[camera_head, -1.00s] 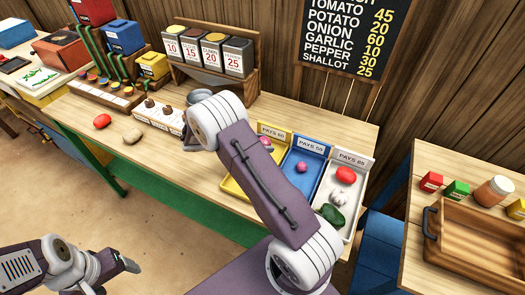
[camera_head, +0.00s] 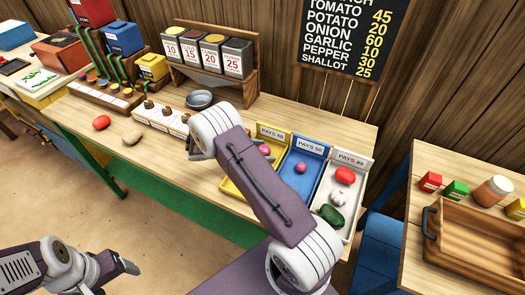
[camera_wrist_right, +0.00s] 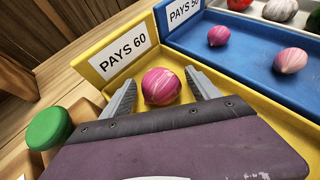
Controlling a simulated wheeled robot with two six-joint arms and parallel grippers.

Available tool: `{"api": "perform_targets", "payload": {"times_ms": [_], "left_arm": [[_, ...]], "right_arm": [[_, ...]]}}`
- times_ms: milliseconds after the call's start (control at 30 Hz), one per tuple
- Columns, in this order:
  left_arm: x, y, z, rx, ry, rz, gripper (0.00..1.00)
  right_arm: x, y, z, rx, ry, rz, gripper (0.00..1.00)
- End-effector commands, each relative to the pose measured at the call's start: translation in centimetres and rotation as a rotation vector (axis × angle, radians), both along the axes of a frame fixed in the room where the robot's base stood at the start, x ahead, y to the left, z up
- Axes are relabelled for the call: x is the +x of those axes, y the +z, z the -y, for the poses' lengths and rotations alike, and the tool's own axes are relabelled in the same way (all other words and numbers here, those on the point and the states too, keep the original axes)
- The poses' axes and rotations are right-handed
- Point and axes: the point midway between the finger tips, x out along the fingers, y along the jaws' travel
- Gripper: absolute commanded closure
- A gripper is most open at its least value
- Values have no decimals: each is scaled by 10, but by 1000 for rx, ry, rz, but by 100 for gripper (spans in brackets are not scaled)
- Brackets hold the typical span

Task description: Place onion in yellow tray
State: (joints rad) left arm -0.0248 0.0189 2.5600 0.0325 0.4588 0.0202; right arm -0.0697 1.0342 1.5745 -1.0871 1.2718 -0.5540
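A purple-pink onion (camera_wrist_right: 161,86) lies in the yellow tray (camera_wrist_right: 122,40) near its PAYS 60 sign. It also shows in the head view (camera_head: 264,150). My right gripper (camera_wrist_right: 160,78) has one finger on each side of this onion, with small gaps visible, so it looks open. In the head view my right arm hides most of that gripper and part of the yellow tray (camera_head: 233,187). My left gripper (camera_head: 130,266) is low at the left, away from the table and empty; its opening is unclear.
The white tray (camera_head: 351,195) holds a tomato, garlic and a green pepper. A grey bowl (camera_head: 200,98) stands behind. A green-topped object (camera_wrist_right: 49,128) is beside my right gripper.

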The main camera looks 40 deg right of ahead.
Motion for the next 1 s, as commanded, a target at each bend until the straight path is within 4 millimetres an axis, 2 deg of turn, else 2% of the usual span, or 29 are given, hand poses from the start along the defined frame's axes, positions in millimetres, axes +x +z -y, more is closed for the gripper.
{"api": "perform_targets", "payload": {"times_ms": [267,700,833,1000], "left_arm": [[0,2,0,0,0,0,27],[0,-6,0,0,0,0,27],[0,-6,0,0,0,0,27],[0,-6,0,0,0,0,27]], "right_arm": [[1,5,-3,0,1,2,30],[19,52,-89,0,3,3,30],[21,59,-101,1,1,1,30],[21,61,-104,0,0,-1,30]]}}
